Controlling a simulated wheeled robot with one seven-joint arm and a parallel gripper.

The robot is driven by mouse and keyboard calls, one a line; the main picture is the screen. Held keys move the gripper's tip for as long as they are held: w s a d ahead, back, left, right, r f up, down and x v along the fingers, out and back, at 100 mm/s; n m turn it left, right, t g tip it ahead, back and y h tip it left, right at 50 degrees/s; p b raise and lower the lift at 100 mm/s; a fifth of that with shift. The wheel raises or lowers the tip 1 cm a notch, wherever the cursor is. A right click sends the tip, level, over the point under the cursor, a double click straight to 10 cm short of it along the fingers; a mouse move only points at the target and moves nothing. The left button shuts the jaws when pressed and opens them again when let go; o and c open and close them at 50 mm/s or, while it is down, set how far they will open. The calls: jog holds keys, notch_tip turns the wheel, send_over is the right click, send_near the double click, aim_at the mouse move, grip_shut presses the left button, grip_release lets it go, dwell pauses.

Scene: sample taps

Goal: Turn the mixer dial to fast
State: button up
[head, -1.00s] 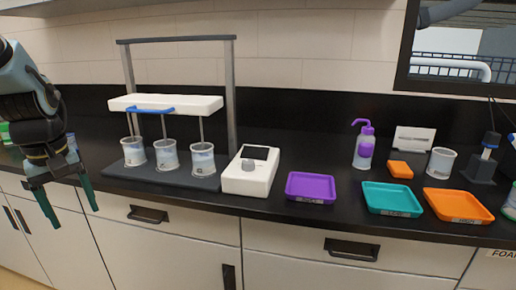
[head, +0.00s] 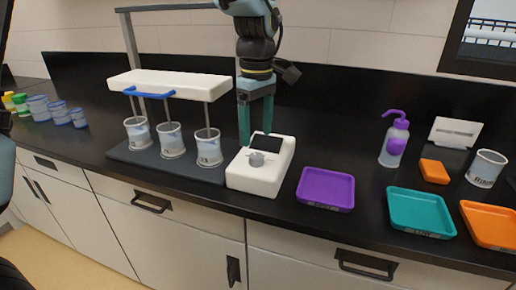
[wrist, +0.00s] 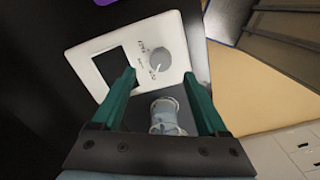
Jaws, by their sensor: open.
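The mixer control box (head: 272,178) is white with a dark screen and a round grey dial (head: 257,158) on its top. In the wrist view the dial (wrist: 160,59) sits beside the screen, with small markings around it too small to read surely. My gripper (head: 256,140) is open and points down over the back of the box, just behind the dial. In the wrist view my gripper (wrist: 160,80) has its green fingers spread, with the dial beyond the tips and nothing between them. The mixer stand (head: 168,84) has a white crossbar with a blue handle and stirring rods.
Several beakers (head: 171,140) stand on the mixer's dark base left of the box. A purple tray (head: 326,187) lies close to its right, then a teal tray (head: 420,212) and an orange tray (head: 490,222). A wash bottle (head: 394,142) stands behind.

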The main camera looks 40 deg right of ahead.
aim_at(256, 156)
notch_tip(256, 156, down, 6)
jog(key=shift+f+p, duration=0.2)
jog(key=shift+p, duration=0.35)
grip_shut()
dwell(0.3)
